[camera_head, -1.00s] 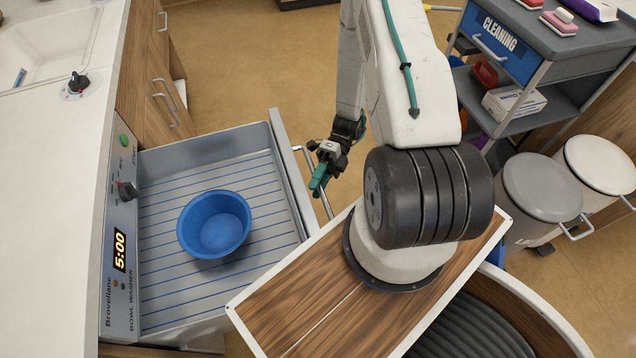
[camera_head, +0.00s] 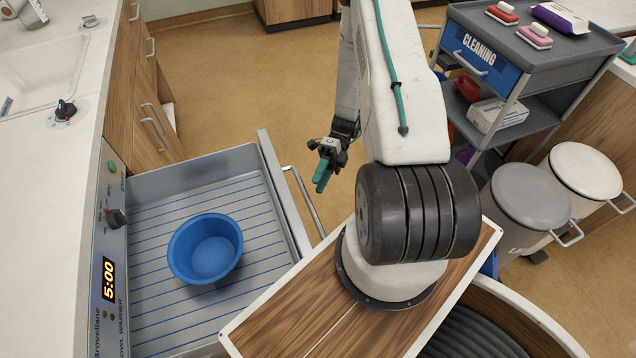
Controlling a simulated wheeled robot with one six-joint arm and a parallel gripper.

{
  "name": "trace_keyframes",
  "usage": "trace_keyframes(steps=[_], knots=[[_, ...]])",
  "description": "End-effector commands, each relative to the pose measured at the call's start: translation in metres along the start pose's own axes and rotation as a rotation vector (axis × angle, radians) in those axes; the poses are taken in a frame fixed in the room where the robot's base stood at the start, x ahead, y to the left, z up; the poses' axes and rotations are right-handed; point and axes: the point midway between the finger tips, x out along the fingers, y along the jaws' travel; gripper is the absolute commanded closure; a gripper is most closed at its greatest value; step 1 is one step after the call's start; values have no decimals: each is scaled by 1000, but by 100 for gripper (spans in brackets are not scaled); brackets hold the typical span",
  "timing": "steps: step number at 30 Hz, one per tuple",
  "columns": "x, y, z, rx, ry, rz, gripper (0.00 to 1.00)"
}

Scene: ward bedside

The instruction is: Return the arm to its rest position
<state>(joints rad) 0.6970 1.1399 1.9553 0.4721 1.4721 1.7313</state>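My arm rises from its wood-topped base and is folded, with its upper links reaching toward the top of the picture. My gripper (camera_head: 323,176) hangs down beside the arm, over the floor, just right of the drawer's handle. Its teal fingers look close together, but they are small here and I cannot tell whether they are open or shut. I see nothing held in it. A blue bowl (camera_head: 206,248) sits upright in the open bowl-washer drawer (camera_head: 172,178), apart from my gripper.
The drawer's handle (camera_head: 303,203) juts out close to my gripper. A cleaning cart (camera_head: 545,62) stands at the upper right, with two lidded bins (camera_head: 528,197) below it. A counter with a sink (camera_head: 42,58) runs along the left. Floor is clear beyond the drawer.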

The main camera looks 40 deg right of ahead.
Motion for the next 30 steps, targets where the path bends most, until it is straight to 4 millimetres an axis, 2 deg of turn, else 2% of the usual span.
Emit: trace_keyframes(steps=[12,16,23,30], knots=[[1,0,0,-2,0,0,64],[1,0,0,-63,0,-2,64],[11,0,-16,-363,50,-14,64],[0,46,-26,-747,185,-104,64]])
